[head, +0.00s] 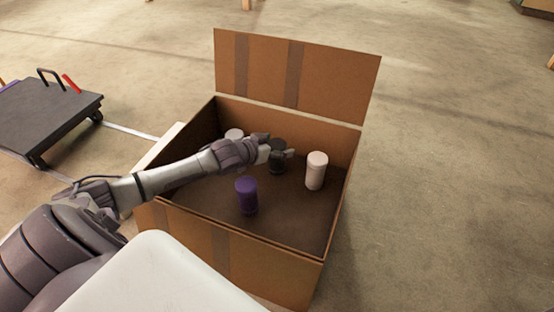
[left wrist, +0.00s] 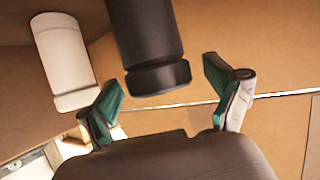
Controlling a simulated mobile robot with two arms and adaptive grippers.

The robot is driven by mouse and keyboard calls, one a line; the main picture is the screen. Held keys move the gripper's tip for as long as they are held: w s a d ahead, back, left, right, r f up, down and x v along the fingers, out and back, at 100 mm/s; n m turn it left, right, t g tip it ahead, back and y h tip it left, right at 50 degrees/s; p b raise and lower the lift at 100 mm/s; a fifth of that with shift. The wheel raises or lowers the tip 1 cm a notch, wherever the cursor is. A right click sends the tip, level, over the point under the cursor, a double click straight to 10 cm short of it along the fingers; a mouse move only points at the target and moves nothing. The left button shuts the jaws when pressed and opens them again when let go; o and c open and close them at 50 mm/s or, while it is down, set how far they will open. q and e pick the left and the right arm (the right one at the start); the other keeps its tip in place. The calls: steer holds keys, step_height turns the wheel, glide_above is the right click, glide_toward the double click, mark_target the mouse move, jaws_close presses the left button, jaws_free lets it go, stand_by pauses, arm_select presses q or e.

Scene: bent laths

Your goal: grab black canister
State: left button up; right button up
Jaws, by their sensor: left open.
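The black canister (head: 278,160) stands upright inside an open cardboard box, partly hidden behind my left gripper (head: 279,148). In the left wrist view the black canister (left wrist: 147,45) fills the upper middle, its end just beyond and between the spread fingers. My left gripper also shows in that view (left wrist: 165,98), with green pads held apart and nothing between their tips that I can see gripped. Whether a finger touches the canister I cannot tell. My right gripper is in neither view.
The cardboard box (head: 236,258) has its far flap raised. A purple canister (head: 246,196) stands in front of the black one, a pale pink-white canister (head: 316,171) to its right, and a whitish one (head: 234,134) behind my arm. A dark cart (head: 42,112) stands at left.

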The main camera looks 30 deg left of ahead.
arm_select(q)
steer(key=c, duration=1.7)
jaws_close()
steer(key=shift+r, duration=0.15)
